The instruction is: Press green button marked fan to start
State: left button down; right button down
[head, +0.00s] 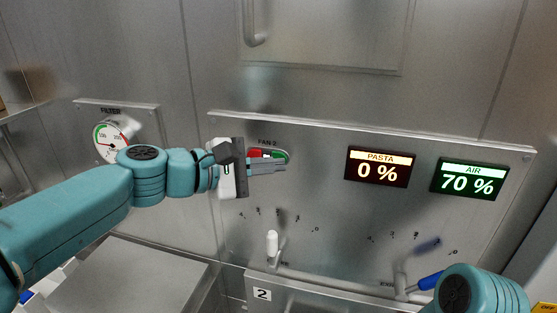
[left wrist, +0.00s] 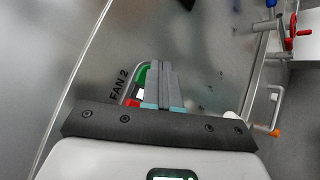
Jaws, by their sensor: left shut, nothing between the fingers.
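The fan control is on the steel panel under a FAN 2 label (head: 267,142). Its green button (head: 281,155) is on the right and its red button (head: 254,154) on the left. My left gripper (head: 283,165) is shut and empty, its fingertips just in front of and below the green button, partly covering the control. In the left wrist view the green part (left wrist: 141,76) shows beside the shut fingers (left wrist: 160,66), with the red part (left wrist: 133,103) nearer the gripper body. I cannot tell whether the fingertips touch the button. My right gripper is out of view.
A PASTA display (head: 378,167) reads 0 % and an AIR display (head: 467,179) reads 70 %. A filter gauge (head: 110,138) is at the left. A white-handled lever (head: 272,242) and a blue-handled lever (head: 430,281) stick out below. The panel between control and displays is clear.

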pick_arm(q)
jog(key=shift+s+a+b, duration=0.2)
jog(key=shift+s+b, duration=0.25)
jog(key=shift+s, duration=0.35)
jog(key=s, duration=0.1)
jog(key=s+a+b, duration=0.1)
jog(key=s, duration=0.1)
jog(key=s+b, duration=0.1)
jog(key=shift+s+a, duration=0.3)
jog(key=shift+s, duration=0.05)
dwell(0.4)
